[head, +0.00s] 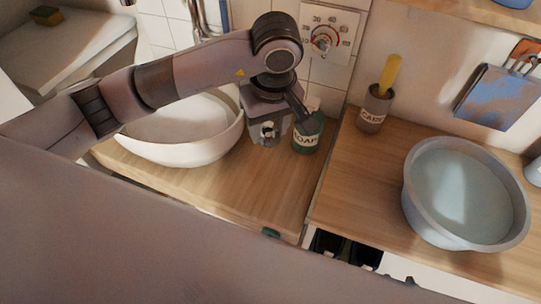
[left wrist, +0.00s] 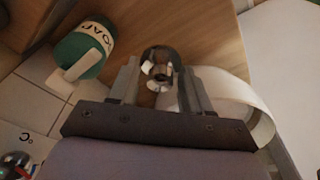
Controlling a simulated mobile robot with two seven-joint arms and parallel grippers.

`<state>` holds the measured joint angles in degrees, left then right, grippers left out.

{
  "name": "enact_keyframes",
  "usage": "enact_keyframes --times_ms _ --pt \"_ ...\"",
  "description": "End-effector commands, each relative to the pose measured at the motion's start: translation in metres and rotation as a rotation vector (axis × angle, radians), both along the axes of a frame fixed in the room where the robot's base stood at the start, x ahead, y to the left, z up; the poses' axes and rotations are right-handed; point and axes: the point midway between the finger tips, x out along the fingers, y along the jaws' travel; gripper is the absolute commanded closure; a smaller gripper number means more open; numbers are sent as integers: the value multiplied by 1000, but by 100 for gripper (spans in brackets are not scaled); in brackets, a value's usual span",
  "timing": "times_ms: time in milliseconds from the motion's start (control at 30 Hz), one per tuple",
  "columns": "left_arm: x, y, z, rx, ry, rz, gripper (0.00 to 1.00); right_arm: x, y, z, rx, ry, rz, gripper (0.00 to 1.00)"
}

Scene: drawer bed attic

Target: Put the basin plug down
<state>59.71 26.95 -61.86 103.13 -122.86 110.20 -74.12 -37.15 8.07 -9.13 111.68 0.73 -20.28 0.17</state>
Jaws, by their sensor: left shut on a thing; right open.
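The basin plug, a small shiny chrome piece, is between the fingers of my left gripper (head: 268,130). The plug (left wrist: 160,66) shows at the fingertips in the left wrist view, where my left gripper (left wrist: 160,88) is shut on it. In the head view the gripper points down above the wooden counter, between the white basin (head: 185,150) and the green soap bottle (head: 307,137), close to the bottle. I cannot tell whether the plug touches the counter. Only dark tips of my right gripper (head: 397,281) show at the bottom edge, apart and empty.
A tiled wall with a dial (head: 325,42) rises behind. The counter (head: 265,205) in front of the soap is clear. My own body hides the lower left.

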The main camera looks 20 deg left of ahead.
Motion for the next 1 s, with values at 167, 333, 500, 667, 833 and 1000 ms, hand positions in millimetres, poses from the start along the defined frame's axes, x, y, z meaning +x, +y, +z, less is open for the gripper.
enact_keyframes --times_ms 167,333,500,667,833,1000 --pt "-1 0 -42 -1 3 1 82 0 0 3 0 0 0 57" --pt "0 0 -59 -2 0 1 82 0 0 3 1 0 1 57" --pt "0 0 -72 -1 2 0 82 0 0 4 0 1 1 57" --pt "-1 0 -97 0 3 1 82 -1 0 5 0 1 0 57" --pt "0 0 -104 -1 -2 0 82 -1 0 5 1 1 -1 57" --pt "0 0 -105 0 -1 0 82 -1 0 3 1 1 -1 57"
